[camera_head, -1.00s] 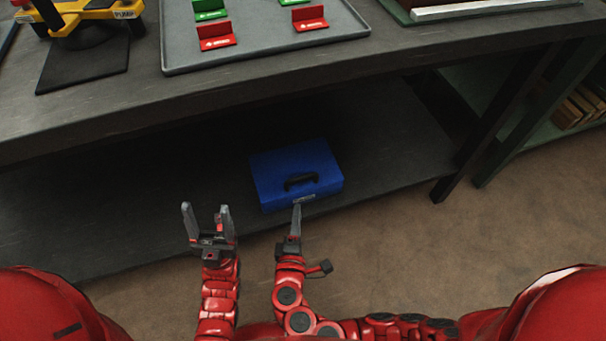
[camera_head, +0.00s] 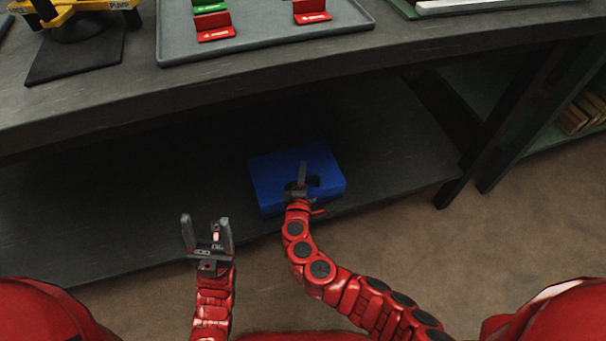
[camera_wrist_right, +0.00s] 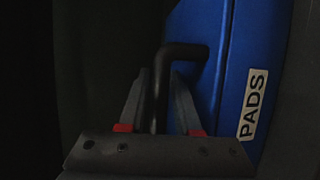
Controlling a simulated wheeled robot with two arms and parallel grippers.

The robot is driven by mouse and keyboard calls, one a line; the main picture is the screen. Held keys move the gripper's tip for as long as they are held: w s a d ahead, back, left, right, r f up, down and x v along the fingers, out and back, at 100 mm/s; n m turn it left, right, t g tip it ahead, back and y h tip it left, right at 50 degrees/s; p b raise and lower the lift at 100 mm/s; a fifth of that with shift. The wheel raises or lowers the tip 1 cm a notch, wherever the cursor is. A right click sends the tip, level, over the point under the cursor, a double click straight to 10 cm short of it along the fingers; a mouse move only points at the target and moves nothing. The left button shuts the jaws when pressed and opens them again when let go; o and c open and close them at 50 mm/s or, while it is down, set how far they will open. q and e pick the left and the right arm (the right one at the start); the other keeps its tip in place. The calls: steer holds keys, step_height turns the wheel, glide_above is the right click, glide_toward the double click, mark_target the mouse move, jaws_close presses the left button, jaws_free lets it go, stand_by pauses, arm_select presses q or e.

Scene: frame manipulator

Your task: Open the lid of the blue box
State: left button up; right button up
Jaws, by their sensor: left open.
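The blue box (camera_head: 262,181) sits on the lower shelf below the workbench, and its lid looks shut. In the right wrist view the box (camera_wrist_right: 213,85) shows a "PADS" label (camera_wrist_right: 254,104) and a black handle (camera_wrist_right: 187,50). My right gripper (camera_head: 302,172) is at the front of the box, over the handle. In the right wrist view its two fingers (camera_wrist_right: 160,78) straddle the handle, one on each side; whether they press on it is unclear. My left gripper (camera_head: 207,222) is open and empty, left of the box, near the shelf's front edge.
The lower shelf (camera_head: 120,220) is bare around the box, under the overhanging workbench top (camera_head: 250,98). A dark bench leg (camera_head: 465,170) stands to the right. A grey tray (camera_head: 270,50) with red and green pieces lies on top.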

steer(key=shift+c, duration=0.2)
jaws_close()
stand_by(1.3)
